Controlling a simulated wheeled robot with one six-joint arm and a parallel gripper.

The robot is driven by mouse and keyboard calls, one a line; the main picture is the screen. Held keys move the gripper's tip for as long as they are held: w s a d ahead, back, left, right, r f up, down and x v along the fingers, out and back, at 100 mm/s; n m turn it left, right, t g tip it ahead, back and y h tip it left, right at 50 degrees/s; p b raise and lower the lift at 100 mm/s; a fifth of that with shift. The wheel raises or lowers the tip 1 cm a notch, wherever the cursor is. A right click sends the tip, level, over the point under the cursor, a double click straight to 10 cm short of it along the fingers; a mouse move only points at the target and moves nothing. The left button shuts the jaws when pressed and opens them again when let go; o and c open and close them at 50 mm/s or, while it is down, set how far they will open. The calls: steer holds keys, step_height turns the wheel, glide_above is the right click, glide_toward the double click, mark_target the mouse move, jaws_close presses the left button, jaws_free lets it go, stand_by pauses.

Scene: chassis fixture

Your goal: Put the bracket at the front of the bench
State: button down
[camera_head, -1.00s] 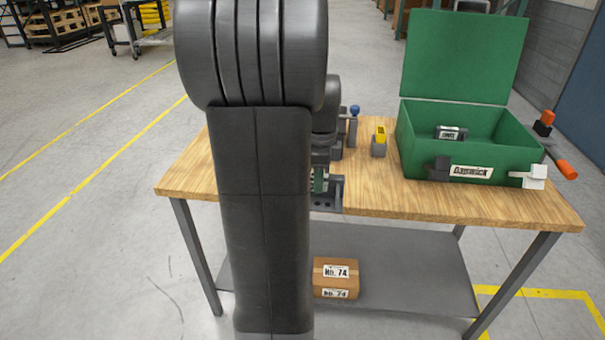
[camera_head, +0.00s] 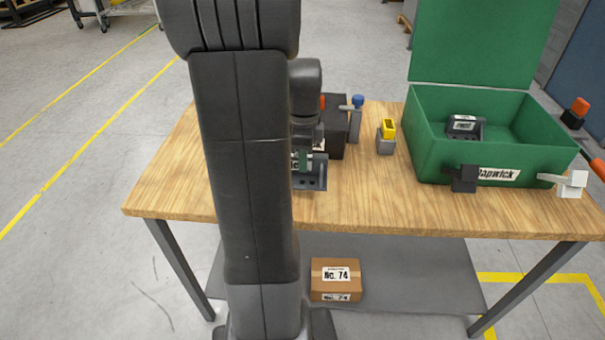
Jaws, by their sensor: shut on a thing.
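A grey bracket (camera_head: 314,179) with small holes shows just right of my arm, over the front middle part of the bench (camera_head: 400,210). My gripper (camera_head: 305,160) is shut on it, and my arm hides the left part of both. A green piece and a white label show at the grip. I cannot tell whether the bracket touches the bench top. Its lower edge shows well behind the bench's front edge in the picture.
A dark block (camera_head: 338,143) and a clamp with a blue knob (camera_head: 357,102) stand behind the gripper. A yellow-topped grey block (camera_head: 386,143) and an open green case (camera_head: 425,150) holding a labelled grey part (camera_head: 466,129) stand right. The front strip is clear.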

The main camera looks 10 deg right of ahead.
steer(key=shift+f, duration=2.4)
steer(key=shift+f, duration=0.1)
steer(key=c, duration=1.3)
jaws_free()
steer(key=shift+o, duration=0.2)
step_height(320, 180, up, 12)
steer(key=shift+r, duration=0.15)
